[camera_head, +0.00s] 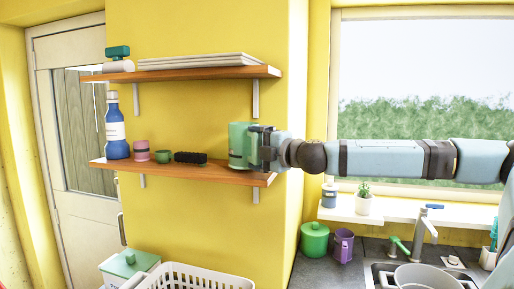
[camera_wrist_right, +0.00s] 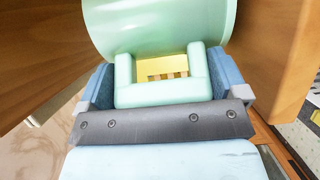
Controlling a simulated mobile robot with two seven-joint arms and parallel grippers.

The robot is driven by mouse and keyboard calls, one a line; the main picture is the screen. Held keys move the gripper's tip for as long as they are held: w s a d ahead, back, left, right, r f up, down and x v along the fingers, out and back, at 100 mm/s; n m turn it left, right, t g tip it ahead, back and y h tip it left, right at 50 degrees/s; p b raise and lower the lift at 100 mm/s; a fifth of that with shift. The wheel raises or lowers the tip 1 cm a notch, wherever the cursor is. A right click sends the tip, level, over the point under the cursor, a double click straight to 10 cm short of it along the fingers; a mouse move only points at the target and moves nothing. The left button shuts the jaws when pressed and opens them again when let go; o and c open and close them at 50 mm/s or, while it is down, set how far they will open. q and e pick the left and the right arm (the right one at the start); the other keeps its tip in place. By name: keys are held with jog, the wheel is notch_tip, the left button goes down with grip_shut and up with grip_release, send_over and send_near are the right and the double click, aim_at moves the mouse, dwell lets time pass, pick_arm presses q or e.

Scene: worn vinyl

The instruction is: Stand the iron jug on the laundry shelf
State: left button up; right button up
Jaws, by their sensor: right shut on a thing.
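The iron jug is a pale green cylinder (camera_head: 238,146) with a blocky side handle; it also shows in the wrist view (camera_wrist_right: 160,25). My right gripper (camera_head: 268,148) is shut on its handle (camera_wrist_right: 162,95), with one finger on each side. The jug looks upright at the right end of the lower wooden shelf (camera_head: 222,174). Its base is at the board's surface; I cannot tell whether it touches or hovers slightly. My left gripper is not in view.
On the lower shelf stand a blue bottle (camera_head: 116,128), a pink jar (camera_head: 142,151), a green cup (camera_head: 162,156) and a black brush (camera_head: 190,157). The upper shelf (camera_head: 200,73) is overhead. Below are a white basket (camera_head: 190,277) and a counter with a purple jug (camera_head: 343,245).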

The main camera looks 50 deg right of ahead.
jog(key=shift+f+b, duration=0.4)
jog(key=shift+f, duration=0.2)
dwell(0.8)
jog(key=o, duration=0.9)
jog(key=shift+o, duration=0.2)
jog(key=shift+s+b, duration=0.25)
jog(key=shift+b, duration=0.15)
jog(key=shift+s+b, duration=0.8)
jog(key=shift+b, duration=0.1)
jog(key=s+b, duration=0.5)
jog(key=s, duration=0.1)
jog(key=shift+d, duration=0.25)
